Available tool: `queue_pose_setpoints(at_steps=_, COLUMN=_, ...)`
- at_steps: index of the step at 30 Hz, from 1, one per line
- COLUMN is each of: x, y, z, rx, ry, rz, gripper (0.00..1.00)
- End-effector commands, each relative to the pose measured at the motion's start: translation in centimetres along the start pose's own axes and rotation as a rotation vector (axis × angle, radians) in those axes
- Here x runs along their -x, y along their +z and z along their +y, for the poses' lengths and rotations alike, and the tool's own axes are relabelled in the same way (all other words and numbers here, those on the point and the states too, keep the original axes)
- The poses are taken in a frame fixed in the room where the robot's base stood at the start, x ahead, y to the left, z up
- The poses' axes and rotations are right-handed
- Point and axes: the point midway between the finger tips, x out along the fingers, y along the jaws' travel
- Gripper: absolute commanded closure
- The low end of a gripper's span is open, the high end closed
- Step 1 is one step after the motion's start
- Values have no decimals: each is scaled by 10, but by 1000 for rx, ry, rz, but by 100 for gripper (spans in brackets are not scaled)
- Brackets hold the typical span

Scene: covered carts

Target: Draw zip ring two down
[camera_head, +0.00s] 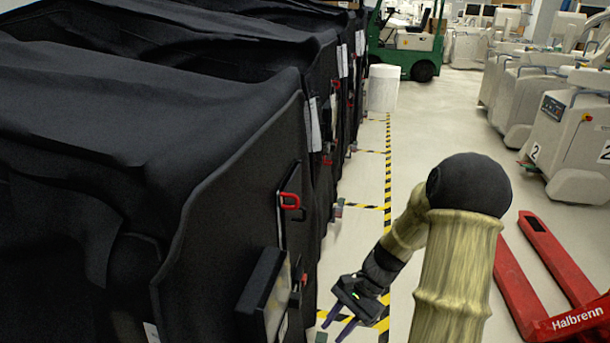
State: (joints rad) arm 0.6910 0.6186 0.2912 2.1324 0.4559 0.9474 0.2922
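A red zip ring (289,201) hangs on the front face of the nearest black-covered cart (220,215), by a dark upright strip. More red pieces show farther along the row, one by the second cart (327,160) and one higher up (336,85). They are small, and I cannot tell which is ring two. My gripper (334,331) is low, right of the nearest cart, below and right of the near ring. Its two purple fingers point down and left, apart, with nothing seen between them. It touches no ring.
A dark box with a pale panel (274,308) juts from the nearest cart, left of my gripper. A red pallet truck (555,268) stands at right. A white bin (382,88) and green forklift (408,45) are farther back. The striped aisle floor (365,190) is open.

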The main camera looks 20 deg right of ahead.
Motion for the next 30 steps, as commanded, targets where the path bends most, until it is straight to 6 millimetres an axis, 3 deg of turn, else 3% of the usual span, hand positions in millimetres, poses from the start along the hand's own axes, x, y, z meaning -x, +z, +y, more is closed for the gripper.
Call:
queue_pose_setpoints(at_steps=1, x=20, y=12, z=-4, rx=-32, ry=-25, rz=-33, gripper=70)
queue_pose_setpoints(at_steps=14, x=117, y=47, z=-27, rx=-258, ry=-245, rz=-311, gripper=70)
queue_pose_setpoints(at_steps=30, x=268, y=80, z=-40, rx=-439, ry=-576, rz=-679, gripper=70)
